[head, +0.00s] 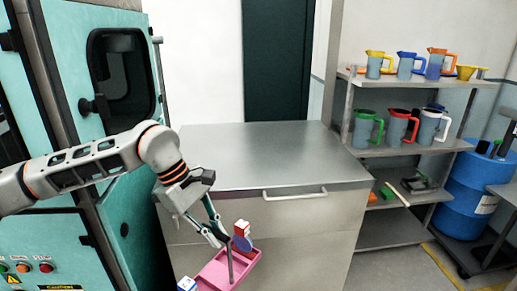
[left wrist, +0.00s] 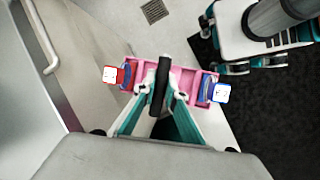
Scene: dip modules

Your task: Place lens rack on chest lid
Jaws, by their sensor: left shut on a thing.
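The lens rack (head: 213,272) is a pink tray with a dark upright handle, low in the head view in front of the steel chest. It also shows in the left wrist view (left wrist: 187,80), with a red and white piece at one end and a blue and white piece at the other. My left gripper (head: 225,240) is shut on the rack's dark handle (left wrist: 159,86) and holds the rack below the level of the chest lid. The chest lid (head: 265,150) is a flat, bare steel top, behind and above the rack. My right gripper is not in view.
A bar handle (head: 295,194) sticks out from the chest front. A teal cabinet (head: 110,65) stands close on the left. Shelves (head: 410,150) with several jugs stand on the right, beside a blue barrel (head: 478,190). A floor drain (left wrist: 154,11) shows in the wrist view.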

